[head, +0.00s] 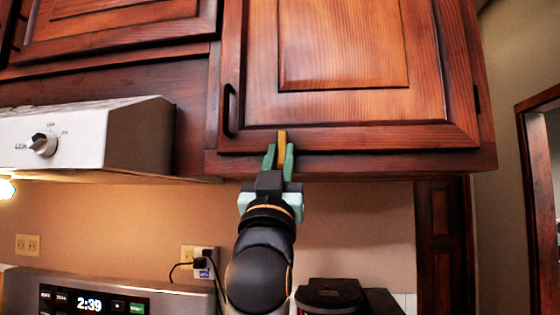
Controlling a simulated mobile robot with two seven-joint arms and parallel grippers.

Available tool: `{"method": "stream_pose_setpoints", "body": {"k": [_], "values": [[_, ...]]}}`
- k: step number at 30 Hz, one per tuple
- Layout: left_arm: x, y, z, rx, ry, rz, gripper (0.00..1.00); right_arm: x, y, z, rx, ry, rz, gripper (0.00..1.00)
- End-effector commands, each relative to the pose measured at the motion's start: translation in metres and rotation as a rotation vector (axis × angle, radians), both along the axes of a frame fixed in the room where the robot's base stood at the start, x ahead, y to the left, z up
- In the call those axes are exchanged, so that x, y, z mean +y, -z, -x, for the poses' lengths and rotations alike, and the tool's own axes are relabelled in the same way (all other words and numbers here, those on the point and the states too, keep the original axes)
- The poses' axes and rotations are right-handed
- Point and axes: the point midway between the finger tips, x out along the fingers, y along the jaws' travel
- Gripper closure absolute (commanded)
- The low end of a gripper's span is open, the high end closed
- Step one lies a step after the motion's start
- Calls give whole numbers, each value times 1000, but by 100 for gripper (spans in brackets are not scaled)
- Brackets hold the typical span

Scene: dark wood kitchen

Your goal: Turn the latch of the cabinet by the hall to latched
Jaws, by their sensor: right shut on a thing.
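The cabinet (340,112) by the hall is a dark reddish wood wall cabinet at the upper right, with its door closed. A black bar handle (230,110) is on the door's lower left. The latch (282,140) is a small yellow upright piece at the door's bottom edge. My right gripper (279,160) comes up from below with green fingers and is shut on the latch, one finger on each side. The latch's lower part is hidden between the fingers. My left gripper is not in view.
A white range hood (95,138) with a knob is at the left, below another cabinet (110,25). A stove panel (95,300) with a clock is at the lower left. A black appliance (332,294) stands below the cabinet. A doorway opens at the far right.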

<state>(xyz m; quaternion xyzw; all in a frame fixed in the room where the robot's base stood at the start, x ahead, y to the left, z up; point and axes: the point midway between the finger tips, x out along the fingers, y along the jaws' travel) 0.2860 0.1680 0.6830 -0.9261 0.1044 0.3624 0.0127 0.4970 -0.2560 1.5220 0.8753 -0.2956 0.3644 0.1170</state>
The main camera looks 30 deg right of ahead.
Motion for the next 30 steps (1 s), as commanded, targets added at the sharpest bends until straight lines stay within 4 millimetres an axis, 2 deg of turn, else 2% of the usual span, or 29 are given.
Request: {"method": "stream_pose_setpoints", "body": {"k": [11,12,19,26,30], "values": [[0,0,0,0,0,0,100,0,0,0,-4,-2,-5,100],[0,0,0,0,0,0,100,0,0,0,-4,-2,-5,76],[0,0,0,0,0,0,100,0,0,0,-3,-1,-5,50],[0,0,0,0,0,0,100,0,0,0,-3,-1,-4,49],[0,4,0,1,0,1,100,3,7,3,-1,-2,-3,49]]}}
